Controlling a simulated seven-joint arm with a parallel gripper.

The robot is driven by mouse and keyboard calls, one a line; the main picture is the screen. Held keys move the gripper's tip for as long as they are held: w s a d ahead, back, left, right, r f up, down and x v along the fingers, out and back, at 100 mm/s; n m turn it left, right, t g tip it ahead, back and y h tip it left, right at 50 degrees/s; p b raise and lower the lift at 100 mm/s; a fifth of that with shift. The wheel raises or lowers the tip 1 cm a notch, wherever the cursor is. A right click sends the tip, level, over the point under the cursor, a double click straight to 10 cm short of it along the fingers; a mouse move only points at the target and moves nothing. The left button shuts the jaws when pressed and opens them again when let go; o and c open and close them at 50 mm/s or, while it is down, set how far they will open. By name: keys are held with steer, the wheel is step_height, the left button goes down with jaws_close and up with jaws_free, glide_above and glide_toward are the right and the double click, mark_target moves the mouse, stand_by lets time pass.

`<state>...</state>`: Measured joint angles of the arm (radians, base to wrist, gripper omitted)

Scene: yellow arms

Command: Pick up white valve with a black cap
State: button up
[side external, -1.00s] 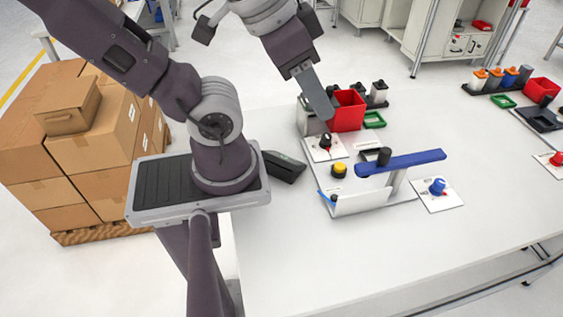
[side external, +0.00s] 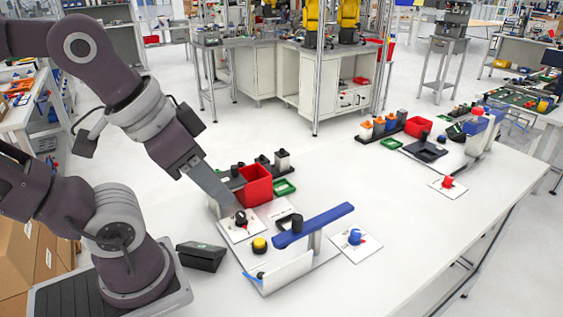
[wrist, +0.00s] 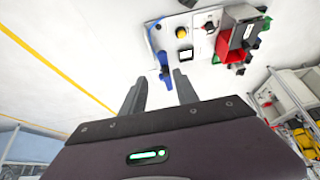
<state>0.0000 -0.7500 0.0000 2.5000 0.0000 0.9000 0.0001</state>
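A white valve with a black cap (side external: 282,160) stands upright behind the red bin, at the right end of a short row of capped parts. In the wrist view I cannot pick it out clearly among the small parts around the red bin. My gripper (side external: 226,200) is in front and to the left of the red bin, with its fingers pointing down and right, apart from the valve. In the wrist view the two fingers of my gripper (wrist: 160,78) are spread, with nothing held between them.
The red bin (side external: 256,184) stands between my gripper and the valve. A green tray (side external: 284,187) lies beside it. In front are a black knob (side external: 241,218), a yellow button (side external: 260,245) and a raised blue bar (side external: 314,224). The table's middle right is clear.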

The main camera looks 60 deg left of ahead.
mark_target(284, 150)
steer(key=o, duration=0.6)
steer(key=shift+c, duration=0.2)
steer(key=w+a+r+n+g, duration=0.1)
steer(key=w+a+n, duration=0.15)
steer(key=w, duration=0.25)
steer(key=w+a+r+n+h, duration=0.1)
steer(key=w+a+n, duration=0.15)
steer(key=w, duration=0.25)
steer(key=w+a+r+n+g, duration=0.1)
steer(key=w+a+n, duration=0.15)
steer(key=w, duration=0.35)
steer(key=w+a+f+n+y, duration=0.1)
steer(key=w+a+f+n, duration=0.45)
steer(key=w+a, duration=0.35)
steer(key=w+a+f+n+g+y, duration=0.1)
steer(key=w+a+f, duration=0.2)
steer(key=a+f, duration=0.3)
steer(key=w+a+f+n+g+y, duration=0.1)
steer(key=w+a+f+n+y, duration=0.1)
steer(key=a+f, duration=0.3)
steer(key=w+a+f+n+g+y, duration=0.1)
steer(key=w+a+f, duration=0.3)
steer(key=f, duration=0.6)
steer(key=shift+w+a+n+g, duration=0.15)
steer(key=shift+a+n+g, duration=0.25)
steer(key=shift+a, duration=0.9)
steer(key=shift+c, duration=0.4)
